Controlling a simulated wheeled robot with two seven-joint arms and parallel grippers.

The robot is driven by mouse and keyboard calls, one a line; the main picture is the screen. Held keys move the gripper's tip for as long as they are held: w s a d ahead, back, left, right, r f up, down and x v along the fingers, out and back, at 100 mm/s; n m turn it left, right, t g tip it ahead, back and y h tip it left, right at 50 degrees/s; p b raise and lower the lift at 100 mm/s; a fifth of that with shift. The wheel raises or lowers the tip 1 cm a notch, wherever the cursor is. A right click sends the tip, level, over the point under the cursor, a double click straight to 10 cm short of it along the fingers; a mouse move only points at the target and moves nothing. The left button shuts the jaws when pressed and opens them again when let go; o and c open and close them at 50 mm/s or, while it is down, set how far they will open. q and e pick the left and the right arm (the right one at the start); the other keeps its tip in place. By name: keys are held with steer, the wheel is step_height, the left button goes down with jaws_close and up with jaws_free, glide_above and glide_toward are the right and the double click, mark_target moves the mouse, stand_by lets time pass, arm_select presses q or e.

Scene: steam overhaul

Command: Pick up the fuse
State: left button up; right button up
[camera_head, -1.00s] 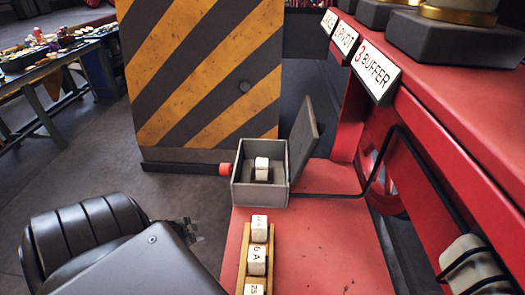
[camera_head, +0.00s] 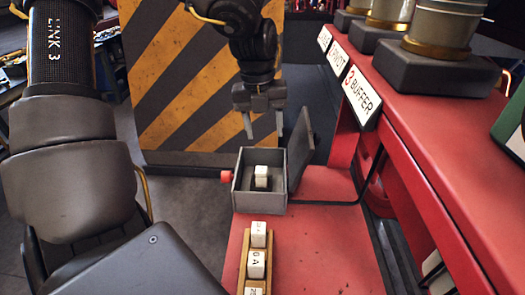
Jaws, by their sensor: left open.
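My left gripper (camera_head: 263,130) hangs above the far side of an open grey box (camera_head: 245,201), fingers pointing down, spread and empty. A white fuse (camera_head: 261,176) sits in the dark holder inside the box, below and nearer than the fingertips. Several more white fuses stand in a wooden rack (camera_head: 243,263) on the red surface in front of the box. The middle one (camera_head: 256,265) is marked 6 A, and the nearest is cut off by the bottom edge. My right gripper is not in view.
The box lid (camera_head: 301,150) stands open on the right. A red knob (camera_head: 226,177) sticks out on the left. A striped yellow-black panel (camera_head: 180,90) is behind. The red surface (camera_head: 325,245) beside the rack is clear.

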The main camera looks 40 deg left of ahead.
arm_select(q)
steer(key=s+y, duration=0.1)
steer(key=s, duration=0.1)
steer(key=b, duration=0.4)
glide_above(261, 169)
steer(key=shift+m+g, duration=0.3)
steer(key=shift+g, duration=0.1)
steer(key=f, duration=0.5)
steer(key=shift+s+d+f, duration=0.15)
steer(key=shift+s+f, duration=0.05)
steer(key=shift+f, duration=0.1)
steer(key=f, duration=0.1)
steer(key=f+b, duration=0.1)
steer(key=f, duration=0.1)
steer(key=f+b, duration=0.1)
steer(key=f, duration=0.1)
steer(key=shift+w+f, duration=0.15)
steer(key=shift+w, duration=0.1)
